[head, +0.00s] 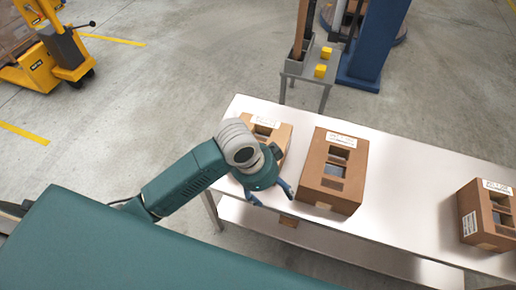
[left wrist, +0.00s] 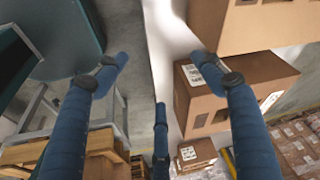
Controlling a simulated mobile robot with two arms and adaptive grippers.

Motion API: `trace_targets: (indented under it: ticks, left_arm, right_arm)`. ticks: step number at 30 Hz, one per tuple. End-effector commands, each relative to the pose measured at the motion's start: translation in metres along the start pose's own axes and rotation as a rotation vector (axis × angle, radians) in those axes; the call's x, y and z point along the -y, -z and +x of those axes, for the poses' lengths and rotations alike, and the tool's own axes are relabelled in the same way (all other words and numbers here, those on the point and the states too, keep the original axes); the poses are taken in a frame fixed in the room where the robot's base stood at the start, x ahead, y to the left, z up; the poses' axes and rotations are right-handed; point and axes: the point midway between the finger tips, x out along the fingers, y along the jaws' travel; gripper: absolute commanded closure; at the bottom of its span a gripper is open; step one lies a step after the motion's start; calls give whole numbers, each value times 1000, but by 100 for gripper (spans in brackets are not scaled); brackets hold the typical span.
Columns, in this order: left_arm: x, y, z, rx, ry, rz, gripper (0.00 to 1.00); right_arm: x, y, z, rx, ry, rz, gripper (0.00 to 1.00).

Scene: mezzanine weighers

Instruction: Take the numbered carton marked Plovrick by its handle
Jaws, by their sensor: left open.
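Three brown cartons with white labels and dark cut-outs in their tops stand on a white table. The left carton (head: 283,131) is partly hidden behind my arm. The middle carton (head: 313,178) is the largest in view, and the right carton (head: 473,221) stands well apart. The labels are too small to read, so I cannot tell which is marked Plovrick. My left gripper (head: 273,198) is open and empty, just left of the middle carton by the table's front edge. In the left wrist view its blue fingers (left wrist: 161,65) are spread, with cartons (left wrist: 252,78) to their right.
The white table (head: 405,190) has clear room between the middle and right cartons. A small grey stand with yellow blocks (head: 320,71) and a blue post (head: 375,45) are behind. A yellow truck (head: 45,60) stands far left.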

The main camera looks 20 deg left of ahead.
Motion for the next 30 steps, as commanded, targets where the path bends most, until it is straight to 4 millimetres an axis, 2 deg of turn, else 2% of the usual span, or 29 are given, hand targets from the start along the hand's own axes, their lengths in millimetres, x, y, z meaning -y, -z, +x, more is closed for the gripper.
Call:
trace_targets:
  ticks: [1, 4, 9, 12, 15, 18, 25, 30]
  left_arm:
    - [13, 2, -9, 31, 0, 84, 32]
    - [38, -2, -21, 99, -26, 212, 32]
    - [86, -18, -55, 222, -69, 370, 32]
    - [106, -27, -74, 268, -91, 414, 32]
    - [116, -33, -86, 293, -107, 435, 32]
    - [120, -38, -84, 303, -115, 442, 32]
    - [118, -48, -50, 302, -117, 442, 32]
    - [118, -51, -37, 300, -113, 443, 32]
  right_arm:
    - [-1, 0, 1, -1, -1, 0, 34]
    - [-4, 1, 0, -2, -4, -2, 34]
    - [-11, 1, 1, -3, -13, -3, 34]
    - [-14, 3, 1, -5, -15, -2, 34]
    - [-15, 5, 1, -8, -17, -1, 34]
    - [-15, 5, 1, -8, -17, -1, 34]
    - [-15, 5, 1, -8, -17, 0, 34]
    - [-15, 5, 1, -8, -17, -1, 34]
